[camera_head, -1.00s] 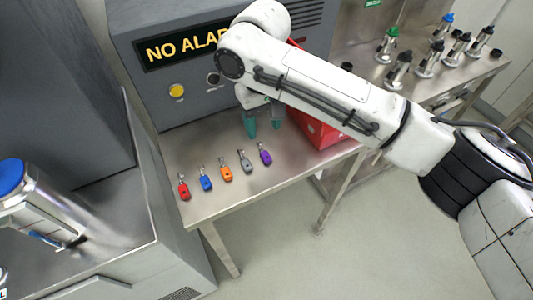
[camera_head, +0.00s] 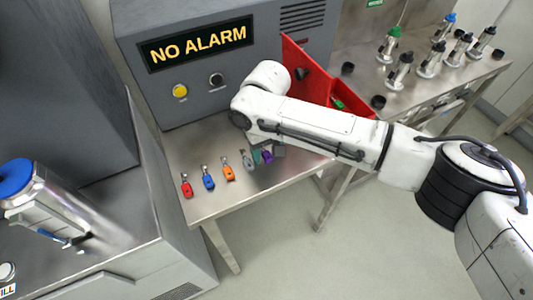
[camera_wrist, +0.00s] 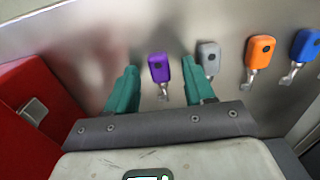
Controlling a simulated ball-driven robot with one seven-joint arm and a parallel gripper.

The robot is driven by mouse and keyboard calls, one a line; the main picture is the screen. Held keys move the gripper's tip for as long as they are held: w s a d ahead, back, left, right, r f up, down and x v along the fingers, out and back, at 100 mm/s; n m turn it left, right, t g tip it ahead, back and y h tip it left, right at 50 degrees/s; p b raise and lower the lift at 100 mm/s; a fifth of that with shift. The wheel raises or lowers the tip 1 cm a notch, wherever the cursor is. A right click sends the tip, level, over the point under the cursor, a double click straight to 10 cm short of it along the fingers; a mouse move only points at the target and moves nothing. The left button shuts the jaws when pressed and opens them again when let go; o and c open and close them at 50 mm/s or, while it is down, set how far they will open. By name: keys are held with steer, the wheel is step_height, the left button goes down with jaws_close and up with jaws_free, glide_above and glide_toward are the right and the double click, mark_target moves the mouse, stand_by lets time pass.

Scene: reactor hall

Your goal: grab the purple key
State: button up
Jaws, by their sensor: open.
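The purple key (camera_head: 267,157) lies on the steel table (camera_head: 210,205), at the right end of a row of keys and partly hidden by my gripper in the head view. In the wrist view the purple key (camera_wrist: 159,68) shows between my two teal fingers, its shaft pointing toward the palm. My gripper (camera_wrist: 165,85) is open and empty, with a gap on both sides of the key. The grey key (camera_wrist: 208,56) lies just beyond the right finger. In the head view my gripper (camera_head: 262,154) is low over the key; its exact height is unclear.
The orange key (camera_head: 228,172), blue key (camera_head: 208,178) and red key (camera_head: 187,186) lie farther left. A red bin (camera_head: 308,82) stands behind my arm, and the grey alarm cabinet (camera_head: 200,105) stands behind the row. Several canisters stand on the back right table.

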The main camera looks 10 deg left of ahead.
jaws_close()
stand_by(0.4)
steer(key=shift+r, duration=0.1)
